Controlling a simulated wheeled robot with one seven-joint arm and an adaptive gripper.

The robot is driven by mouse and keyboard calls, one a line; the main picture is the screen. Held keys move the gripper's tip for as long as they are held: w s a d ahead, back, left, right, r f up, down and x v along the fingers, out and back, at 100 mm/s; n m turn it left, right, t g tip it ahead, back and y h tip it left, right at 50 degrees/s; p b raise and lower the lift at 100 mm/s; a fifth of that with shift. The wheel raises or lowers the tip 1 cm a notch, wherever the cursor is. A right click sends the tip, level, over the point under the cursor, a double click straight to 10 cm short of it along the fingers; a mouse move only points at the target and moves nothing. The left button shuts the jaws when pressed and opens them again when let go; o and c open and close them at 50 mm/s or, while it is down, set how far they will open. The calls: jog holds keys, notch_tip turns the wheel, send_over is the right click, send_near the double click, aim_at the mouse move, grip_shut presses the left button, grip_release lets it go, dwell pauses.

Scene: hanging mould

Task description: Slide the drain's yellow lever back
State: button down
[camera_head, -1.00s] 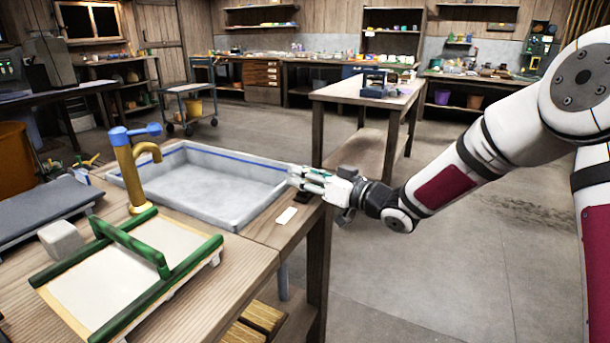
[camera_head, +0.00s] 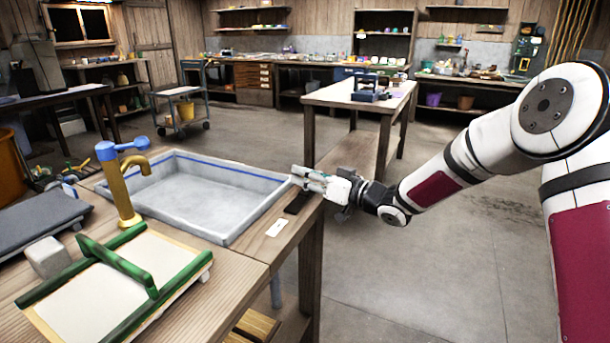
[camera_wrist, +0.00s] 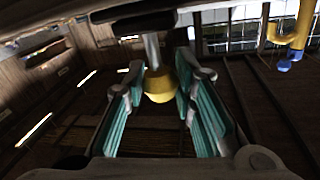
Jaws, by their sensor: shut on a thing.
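The drain's yellow lever shows in the wrist view as a yellow knob (camera_wrist: 159,85) on a pale metal rod (camera_wrist: 152,50). My gripper (camera_wrist: 156,95) is shut on the yellow knob, with its teal-padded fingers on either side. In the head view my gripper (camera_head: 318,182) is at the right rim of the grey basin (camera_head: 190,228), above the bench edge. The knob is hidden behind my gripper there. A dark plate (camera_head: 298,203) on the bench shows just below the fingers.
A white label (camera_head: 277,228) lies on the bench beside the basin. A yellow tap with a blue handle (camera_head: 118,185) stands at the basin's left. A green-railed mould (camera_head: 110,280) is at the front left. Open floor (camera_head: 430,260) lies right of the bench.

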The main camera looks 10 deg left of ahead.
jog(key=c, duration=1.3)
grip_release()
jog(key=shift+w+d, duration=0.15)
jog(key=shift+w, duration=0.1)
jog(key=v, duration=1.2)
